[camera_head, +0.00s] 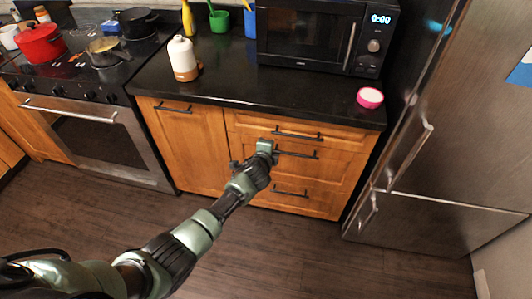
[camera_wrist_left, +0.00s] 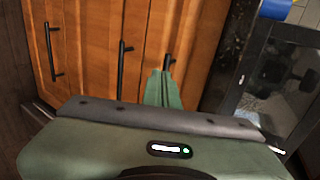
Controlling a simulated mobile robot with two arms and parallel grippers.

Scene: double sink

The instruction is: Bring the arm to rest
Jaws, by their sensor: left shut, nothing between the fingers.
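My left arm reaches from the lower left of the head view toward the wooden drawer fronts. Its green left gripper (camera_head: 266,147) appears in front of the drawers, beside the left end of the middle drawer handle (camera_head: 298,153). In the left wrist view, the gripper (camera_wrist_left: 163,80) has its green fingers together, with nothing seen between them. Drawer handles stand beyond the fingertips there, one close to them in the picture; I cannot tell whether they touch. The drawers (camera_head: 315,172) look closed. My right gripper is not in view.
The black counter (camera_head: 235,85) above holds a microwave (camera_head: 320,35), a white and brown bottle (camera_head: 182,58) and a pink round container (camera_head: 369,97). A stove with pots, including a red pot (camera_head: 40,42), is at left. A steel fridge (camera_head: 455,130) is at right. The dark floor (camera_head: 300,255) is clear.

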